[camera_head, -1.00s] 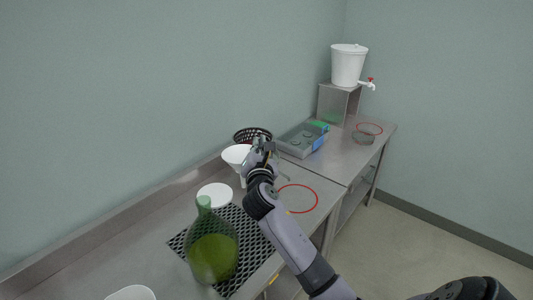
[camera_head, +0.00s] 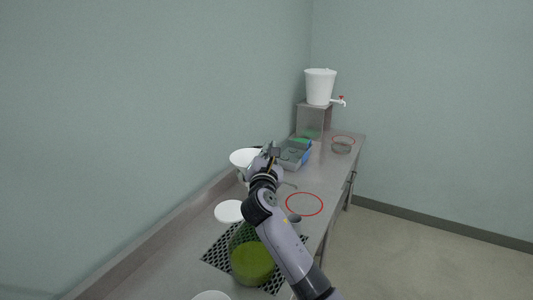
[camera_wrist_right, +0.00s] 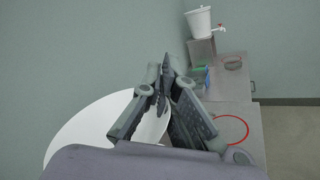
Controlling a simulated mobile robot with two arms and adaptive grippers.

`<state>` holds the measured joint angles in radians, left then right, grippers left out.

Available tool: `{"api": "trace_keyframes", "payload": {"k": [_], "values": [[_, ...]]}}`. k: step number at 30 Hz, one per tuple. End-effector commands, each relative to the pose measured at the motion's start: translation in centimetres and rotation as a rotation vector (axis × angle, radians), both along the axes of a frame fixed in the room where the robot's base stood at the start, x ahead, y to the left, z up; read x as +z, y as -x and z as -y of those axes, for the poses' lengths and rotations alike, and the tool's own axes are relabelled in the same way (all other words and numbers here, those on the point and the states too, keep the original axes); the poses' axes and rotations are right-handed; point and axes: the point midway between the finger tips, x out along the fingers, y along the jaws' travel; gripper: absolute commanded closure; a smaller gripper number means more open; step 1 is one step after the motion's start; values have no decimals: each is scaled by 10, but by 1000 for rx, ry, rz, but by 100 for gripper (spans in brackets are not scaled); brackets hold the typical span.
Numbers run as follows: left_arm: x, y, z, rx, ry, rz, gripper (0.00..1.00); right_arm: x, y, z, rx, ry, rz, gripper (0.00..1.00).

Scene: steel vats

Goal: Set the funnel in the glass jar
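The white funnel (camera_head: 243,158) is off the counter beside my right gripper (camera_head: 269,152), its wide mouth up and its stem partly hidden behind the arm. In the right wrist view my fingers (camera_wrist_right: 163,82) close together on the rim of the funnel (camera_wrist_right: 85,135). My left gripper is out of view.
A green glass jug (camera_head: 252,262) stands on a black perforated mat (camera_head: 219,251), partly behind my arm. A white disc (camera_head: 229,211) lies near it. A white bucket with a red tap (camera_head: 320,87) stands on a metal stand (camera_head: 313,119).

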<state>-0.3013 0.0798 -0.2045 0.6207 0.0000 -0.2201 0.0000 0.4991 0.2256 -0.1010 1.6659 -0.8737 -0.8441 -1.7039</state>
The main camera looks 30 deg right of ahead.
Motion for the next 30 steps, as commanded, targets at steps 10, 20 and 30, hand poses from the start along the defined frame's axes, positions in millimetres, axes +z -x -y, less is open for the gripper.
{"api": "trace_keyframes", "payload": {"k": [10,20,30], "values": [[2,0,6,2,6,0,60,1,0,-1,0,0,-2,100],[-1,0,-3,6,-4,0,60,-14,0,-1,-12,6,-16,100],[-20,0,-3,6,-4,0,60,-44,0,-1,-12,6,-14,100]]}}
